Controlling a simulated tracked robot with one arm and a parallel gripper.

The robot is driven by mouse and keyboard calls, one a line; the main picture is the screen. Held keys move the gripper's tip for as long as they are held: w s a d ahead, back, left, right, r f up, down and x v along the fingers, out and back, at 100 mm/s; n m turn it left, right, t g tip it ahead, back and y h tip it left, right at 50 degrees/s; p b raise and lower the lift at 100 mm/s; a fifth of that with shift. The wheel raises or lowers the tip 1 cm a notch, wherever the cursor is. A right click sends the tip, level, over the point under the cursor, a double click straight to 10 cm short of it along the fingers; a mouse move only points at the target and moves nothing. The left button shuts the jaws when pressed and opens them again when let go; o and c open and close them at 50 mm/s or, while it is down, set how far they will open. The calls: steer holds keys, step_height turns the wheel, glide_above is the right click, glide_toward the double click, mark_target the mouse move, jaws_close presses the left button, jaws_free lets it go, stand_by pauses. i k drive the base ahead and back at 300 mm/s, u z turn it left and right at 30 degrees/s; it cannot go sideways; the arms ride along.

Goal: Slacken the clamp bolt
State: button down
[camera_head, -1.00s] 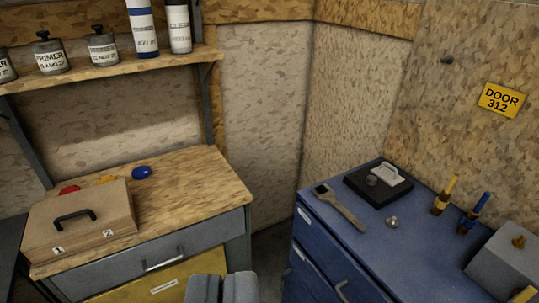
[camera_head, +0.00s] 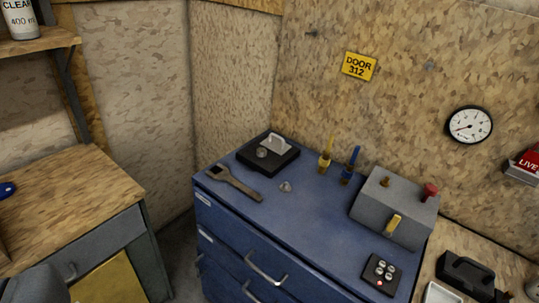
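I cannot tell which part is the clamp bolt. A black plate (camera_head: 268,153) at the back left holds a white handle-shaped piece (camera_head: 275,142) and a round grey knob. A small silver part (camera_head: 286,187) sits near the wrench. My gripper is not clearly seen.
A black button pad (camera_head: 380,275) is at the cabinet's front right. A wooden bench (camera_head: 75,205) is at left, with a gap between. A dark grey shape (camera_head: 35,285) cuts the lower left corner.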

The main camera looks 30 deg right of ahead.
mark_target(261, 153)
steer(key=z, duration=0.2)
steer(key=i, duration=1.5)
steer(key=u, duration=0.5)
